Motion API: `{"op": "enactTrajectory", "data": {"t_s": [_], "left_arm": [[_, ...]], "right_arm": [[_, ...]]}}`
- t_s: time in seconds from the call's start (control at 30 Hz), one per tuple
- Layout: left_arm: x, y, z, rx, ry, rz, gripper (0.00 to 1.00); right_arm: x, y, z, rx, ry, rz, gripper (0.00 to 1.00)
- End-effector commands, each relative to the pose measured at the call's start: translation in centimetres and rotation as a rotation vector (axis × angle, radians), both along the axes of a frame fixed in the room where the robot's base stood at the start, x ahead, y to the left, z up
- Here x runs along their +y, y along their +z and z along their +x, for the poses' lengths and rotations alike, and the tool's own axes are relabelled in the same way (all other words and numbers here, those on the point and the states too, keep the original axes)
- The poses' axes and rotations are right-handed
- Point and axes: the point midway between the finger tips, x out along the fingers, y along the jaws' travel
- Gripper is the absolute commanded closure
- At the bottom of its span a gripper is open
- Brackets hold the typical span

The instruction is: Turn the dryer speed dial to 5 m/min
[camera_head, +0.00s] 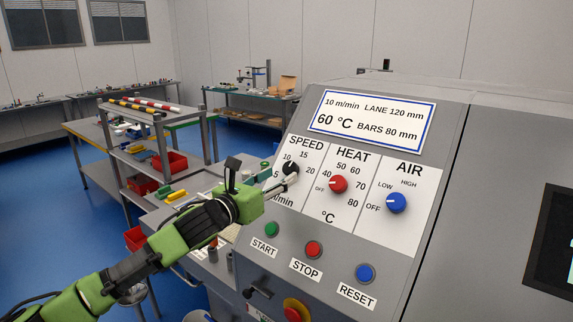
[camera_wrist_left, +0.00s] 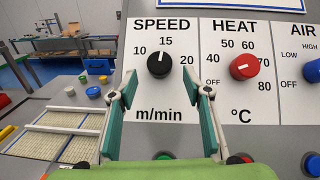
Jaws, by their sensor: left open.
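The black speed dial (camera_head: 290,168) is on a white SPEED plate with the numbers 5, 10, 15 and 20 m/min. It also shows in the left wrist view (camera_wrist_left: 158,66), its white mark pointing roughly up, near 10 to 15; the exact setting is hard to tell. My left gripper (camera_head: 289,183) is in front of the panel, just below the dial. In the left wrist view its two green fingers (camera_wrist_left: 167,92) are spread apart and empty, with the dial just beyond and above the tips. The 5 is hidden in the left wrist view. My right gripper is not in view.
The red heat dial (camera_head: 338,184) and blue air dial (camera_head: 396,203) sit to the right. Below are the green start (camera_head: 271,229), red stop (camera_head: 313,249) and blue reset (camera_head: 364,273) buttons. The display (camera_head: 371,121) reads "10 m/min LANE 120 mm, 60 °C BARS 80 mm".

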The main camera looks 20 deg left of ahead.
Motion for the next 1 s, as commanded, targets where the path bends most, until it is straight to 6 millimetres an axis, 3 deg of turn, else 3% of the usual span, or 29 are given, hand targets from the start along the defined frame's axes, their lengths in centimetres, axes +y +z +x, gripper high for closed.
{"op": "enactTrajectory", "data": {"t_s": [0.13, 0.3, 0.7, 0.87, 1.0], "left_arm": [[-0.7, 0.3, 2.3, 0.001, 0.001, -0.003, 0.55], [-1.1, 0.1, 3.8, 0.001, 0.001, -0.002, 0.55], [-1.3, 0.0, 4.4, 0.0, 0.0, 0.0, 0.55], [-1.3, 0.0, 4.3, 0.0, 0.001, 0.0, 0.94], [-1.3, -0.1, 4.3, 0.001, 0.001, 0.0, 0.94]], "right_arm": [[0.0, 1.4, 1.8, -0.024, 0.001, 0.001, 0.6], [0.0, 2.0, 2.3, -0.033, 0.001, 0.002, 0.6], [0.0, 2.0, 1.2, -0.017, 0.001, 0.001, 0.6], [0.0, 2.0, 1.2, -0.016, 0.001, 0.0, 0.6], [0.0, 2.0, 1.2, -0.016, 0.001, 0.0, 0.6]]}}
